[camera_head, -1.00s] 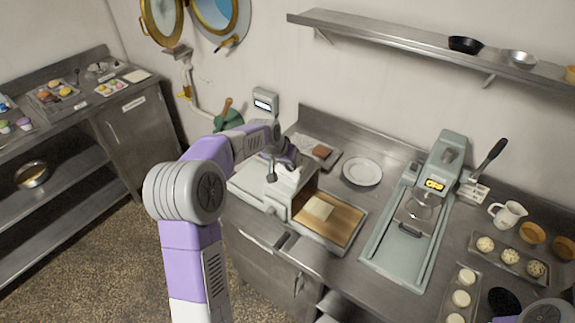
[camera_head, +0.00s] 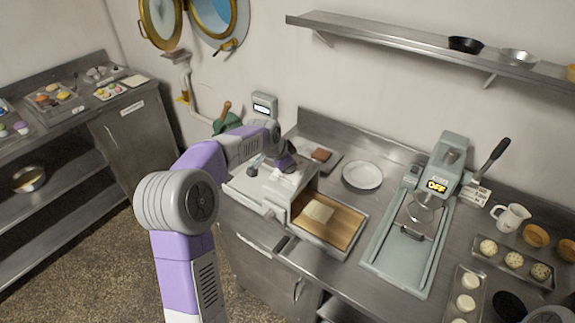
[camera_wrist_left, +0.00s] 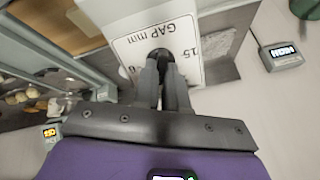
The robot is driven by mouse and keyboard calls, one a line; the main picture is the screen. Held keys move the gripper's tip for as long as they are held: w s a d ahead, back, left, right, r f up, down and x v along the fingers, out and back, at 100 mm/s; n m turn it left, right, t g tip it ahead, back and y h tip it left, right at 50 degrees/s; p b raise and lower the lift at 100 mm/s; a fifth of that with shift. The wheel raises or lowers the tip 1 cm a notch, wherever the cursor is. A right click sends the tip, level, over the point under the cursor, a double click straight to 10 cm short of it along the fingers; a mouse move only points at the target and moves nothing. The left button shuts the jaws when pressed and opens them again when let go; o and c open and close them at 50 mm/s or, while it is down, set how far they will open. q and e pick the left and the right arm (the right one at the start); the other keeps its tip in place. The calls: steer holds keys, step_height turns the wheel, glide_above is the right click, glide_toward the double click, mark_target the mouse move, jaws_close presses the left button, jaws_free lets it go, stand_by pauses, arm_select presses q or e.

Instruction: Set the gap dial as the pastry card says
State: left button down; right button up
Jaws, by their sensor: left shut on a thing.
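The dough machine (camera_head: 243,188) is a pale box on the steel counter, with a wooden board (camera_head: 346,228) and a square of dough (camera_head: 319,211) at its right. The wrist view shows its white dial plate (camera_wrist_left: 130,52), printed "GAP mm" with numbers including 15. The dark, round gap dial knob (camera_wrist_left: 160,54) is at the plate's middle. My left gripper (camera_wrist_left: 163,68) is shut on the knob, and its fingers hide much of it. I cannot read the dial's setting. In the head view my left wrist partly covers the machine. My right gripper is out of view.
A small wall display (camera_head: 264,105) is behind the machine. A white plate (camera_head: 362,175) and a green press (camera_head: 412,230) reading "OFF" stand to the right. Trays of pastries (camera_head: 512,262) and a white jug (camera_head: 511,217) are at far right. A shelf (camera_head: 420,50) runs above.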

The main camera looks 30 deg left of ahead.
arm_select(q)
steer(key=shift+m, duration=0.3)
steer(key=c, duration=1.2)
jaws_free()
steer(key=shift+v, duration=3.85)
steer(key=shift+f, duration=0.1)
